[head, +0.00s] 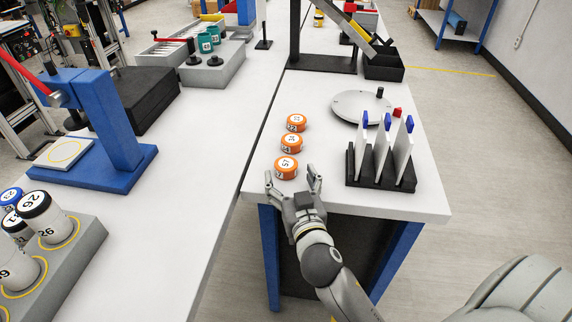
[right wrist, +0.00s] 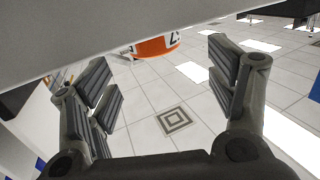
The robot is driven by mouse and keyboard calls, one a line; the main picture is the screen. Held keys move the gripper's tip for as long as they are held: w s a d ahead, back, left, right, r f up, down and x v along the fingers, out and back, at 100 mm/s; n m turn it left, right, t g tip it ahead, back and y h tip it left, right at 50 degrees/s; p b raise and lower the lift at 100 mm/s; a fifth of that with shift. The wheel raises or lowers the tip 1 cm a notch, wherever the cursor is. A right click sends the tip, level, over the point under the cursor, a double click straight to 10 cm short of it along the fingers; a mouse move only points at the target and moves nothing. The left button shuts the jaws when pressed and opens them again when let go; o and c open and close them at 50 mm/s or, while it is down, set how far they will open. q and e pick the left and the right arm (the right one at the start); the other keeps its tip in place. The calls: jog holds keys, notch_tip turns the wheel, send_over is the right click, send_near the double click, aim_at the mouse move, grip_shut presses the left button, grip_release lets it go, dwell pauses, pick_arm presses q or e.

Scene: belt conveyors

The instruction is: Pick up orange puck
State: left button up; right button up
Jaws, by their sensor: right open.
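Three orange pucks with white numbered tops stand in a line near the left edge of the white side table (head: 335,192): the near puck (head: 286,168), the middle puck (head: 291,143) and the far puck (head: 296,123). My right gripper (head: 291,183) is open and empty at the front edge of this table, its fingers spread just in front of the near puck. In the right wrist view, an orange puck (right wrist: 155,47) shows beyond the open fingers, partly cut off by a grey surface. My left gripper is not in view.
A black rack (head: 381,180) with upright white plates stands right of the pucks, behind it a round grey disc (head: 361,106). A blue stand (head: 108,150) and a grey holder (head: 55,262) with white numbered cylinders are at left. The long white table's middle is clear.

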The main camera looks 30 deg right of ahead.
aim_at(286, 163)
jog(key=shift+w+d+f, duration=0.15)
jog(key=shift+w+d, duration=0.05)
jog(key=shift+w, duration=0.5)
jog(key=shift+w+d+p, duration=0.3)
jog(key=shift+w+p, duration=0.05)
jog(key=shift+w, duration=0.3)
jog(key=shift+p+x, duration=0.4)
jog(key=shift+x, duration=1.5)
jog(key=shift+d+f, duration=0.1)
jog(key=shift+f, duration=0.1)
jog(key=shift+s, duration=0.1)
jog(key=c, duration=1.2)
